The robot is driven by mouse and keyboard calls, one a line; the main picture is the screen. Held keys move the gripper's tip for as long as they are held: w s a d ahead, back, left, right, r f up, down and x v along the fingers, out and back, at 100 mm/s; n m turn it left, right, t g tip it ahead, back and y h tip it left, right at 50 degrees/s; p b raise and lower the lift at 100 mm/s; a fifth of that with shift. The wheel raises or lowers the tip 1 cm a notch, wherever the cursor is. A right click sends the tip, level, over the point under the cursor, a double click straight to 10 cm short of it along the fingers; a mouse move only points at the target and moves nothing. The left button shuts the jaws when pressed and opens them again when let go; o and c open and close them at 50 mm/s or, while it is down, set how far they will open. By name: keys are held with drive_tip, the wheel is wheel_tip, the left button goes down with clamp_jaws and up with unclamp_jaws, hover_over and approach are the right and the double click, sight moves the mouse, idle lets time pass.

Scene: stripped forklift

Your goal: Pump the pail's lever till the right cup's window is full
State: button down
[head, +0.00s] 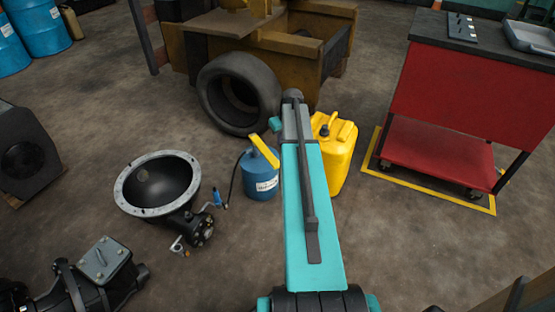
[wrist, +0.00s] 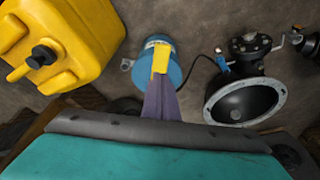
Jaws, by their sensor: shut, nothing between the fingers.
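The blue pail (head: 262,187) with a white label stands on the floor, left of my teal arm in the head view. Its yellow lever (head: 264,152) slants across the top. In the wrist view the pail (wrist: 172,74) is at upper middle, with the lever (wrist: 160,58) in front of it. My gripper (wrist: 160,84) is shut and empty, its fingers in line with the lever; I cannot tell whether they touch it. A hose runs from the pail to a blue fitting (head: 217,197) at a black unit (head: 199,232). Cup windows there are too small to read.
A yellow jerrycan (head: 337,160) stands close right of my arm. A black bell-shaped housing (head: 158,187) lies at left. A tyre (head: 238,95) and the forklift body are behind the pail. A red cart (head: 470,90) stands at right. Floor in front of the cart is clear.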

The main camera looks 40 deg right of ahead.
drive_tip(key=shift+f, duration=0.15)
drive_tip(key=b, duration=0.2)
hover_over(276, 163)
drive_tip(key=s, duration=0.1)
wheel_tip(276, 163, down, 12)
drive_tip(key=shift+a+r, duration=0.1)
drive_tip(key=shift+f, duration=0.8)
drive_tip(key=shift+s, duration=0.1)
